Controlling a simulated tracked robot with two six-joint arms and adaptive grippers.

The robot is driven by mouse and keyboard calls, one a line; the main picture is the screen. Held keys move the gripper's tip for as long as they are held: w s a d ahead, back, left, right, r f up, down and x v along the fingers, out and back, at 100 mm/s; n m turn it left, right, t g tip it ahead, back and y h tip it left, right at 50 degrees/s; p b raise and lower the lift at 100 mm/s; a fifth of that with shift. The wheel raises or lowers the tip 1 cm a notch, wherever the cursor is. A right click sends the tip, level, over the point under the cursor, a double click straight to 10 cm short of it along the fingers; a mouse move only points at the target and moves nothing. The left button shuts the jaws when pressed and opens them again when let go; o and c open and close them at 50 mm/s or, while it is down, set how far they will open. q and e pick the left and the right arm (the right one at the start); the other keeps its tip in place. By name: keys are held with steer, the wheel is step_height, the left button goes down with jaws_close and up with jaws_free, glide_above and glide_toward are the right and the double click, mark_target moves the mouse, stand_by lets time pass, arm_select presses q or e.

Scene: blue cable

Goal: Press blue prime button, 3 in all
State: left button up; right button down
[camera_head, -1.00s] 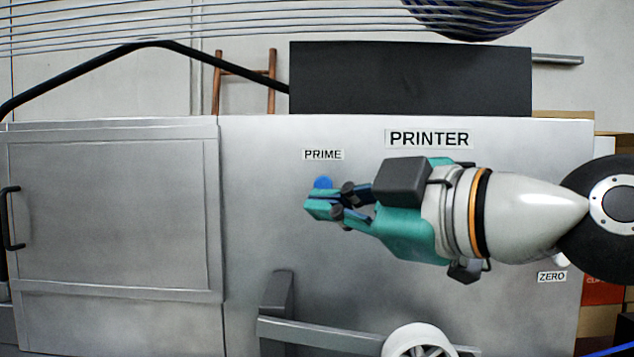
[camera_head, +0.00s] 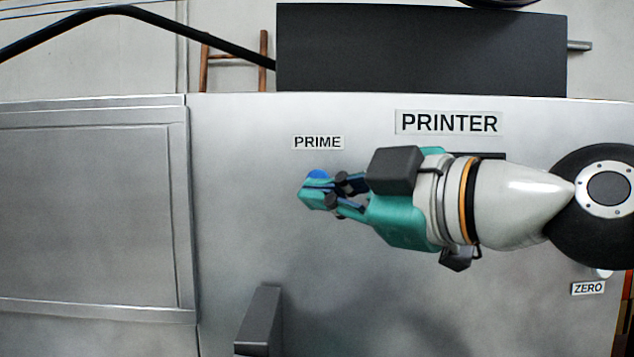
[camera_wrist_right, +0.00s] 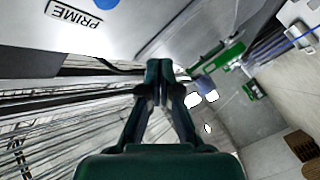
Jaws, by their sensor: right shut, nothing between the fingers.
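The blue prime button (camera_head: 318,174) sits on the grey printer panel (camera_head: 400,300), just below the PRIME label (camera_head: 318,142) in the head view. My right gripper (camera_head: 312,195) is shut and empty. Its fingertips overlap the lower part of the button in the head view; whether they touch it I cannot tell. In the right wrist view the closed fingertips (camera_wrist_right: 158,68) show apart from the button (camera_wrist_right: 95,3), which is cut by the top edge, beside the PRIME label (camera_wrist_right: 74,16). My left gripper is not in view.
A PRINTER label (camera_head: 449,123) is above my right gripper. A ZERO label (camera_head: 588,288) with a pale round knob (camera_head: 603,273) is at the lower right. A grey bracket (camera_head: 259,320) juts from the panel below. A black box (camera_head: 420,50) stands behind the panel's top.

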steer(key=w+p, duration=0.2)
steer(key=w, duration=0.6)
steer(key=shift+w, duration=0.15)
stand_by(0.4)
steer(key=shift+w, duration=0.1)
stand_by(0.9)
steer(key=shift+w+r, duration=0.1)
steer(key=shift+w, duration=0.2)
steer(key=shift+w+p, duration=0.6)
steer(key=shift+w, duration=0.2)
stand_by(1.0)
steer(key=shift+s, duration=0.1)
steer(key=shift+s+b, duration=0.7)
steer(key=shift+s, duration=0.4)
